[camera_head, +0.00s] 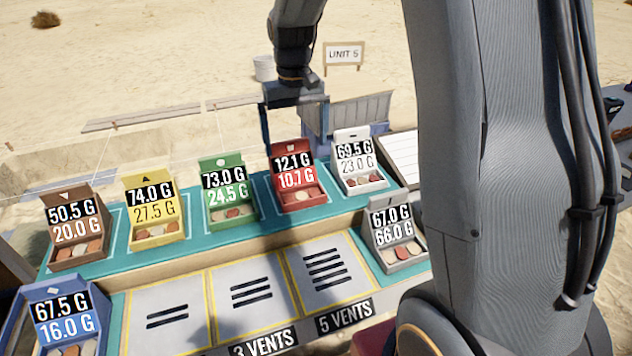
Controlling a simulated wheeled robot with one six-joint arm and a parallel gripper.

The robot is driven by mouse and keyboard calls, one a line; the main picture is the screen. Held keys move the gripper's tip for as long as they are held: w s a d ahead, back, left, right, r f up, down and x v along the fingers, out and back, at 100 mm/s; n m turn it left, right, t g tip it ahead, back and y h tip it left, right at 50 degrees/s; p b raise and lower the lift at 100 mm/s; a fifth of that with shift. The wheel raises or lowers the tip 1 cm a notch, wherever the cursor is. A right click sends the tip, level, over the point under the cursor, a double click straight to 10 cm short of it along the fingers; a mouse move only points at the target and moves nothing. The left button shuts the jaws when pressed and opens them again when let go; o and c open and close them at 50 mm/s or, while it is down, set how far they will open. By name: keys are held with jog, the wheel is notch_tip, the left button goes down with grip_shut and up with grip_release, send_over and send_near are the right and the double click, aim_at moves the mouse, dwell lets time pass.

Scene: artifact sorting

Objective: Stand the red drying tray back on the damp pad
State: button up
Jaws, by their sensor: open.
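The red drying tray (304,196) stands upright on the teal strip (270,215) in the back row, between a green and a white tray. Its panel reads 12.1 G and 10.7 G, and small pieces lie in its front. My gripper (296,145) is open above it, pointing down, with one finger on each side of the tray's upper edge. I cannot tell whether the fingers touch it. No pad is labelled damp; the teal strip under the back row may be it.
Brown (77,253), yellow (153,236), green (230,211) and white (360,184) trays share the back row. A grey tray (403,262) stands front right, a blue one (62,343) front left. The vent-marked pads (250,290) are empty. My arm hides the right side.

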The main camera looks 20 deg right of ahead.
jog(key=s+f, duration=0.2)
jog(key=s, duration=0.9)
jog(key=s+f, duration=0.2)
jog(key=s, duration=0.9)
jog(key=shift+f+t, duration=0.2)
jog(key=shift+t, duration=0.2)
jog(key=shift+s, duration=0.1)
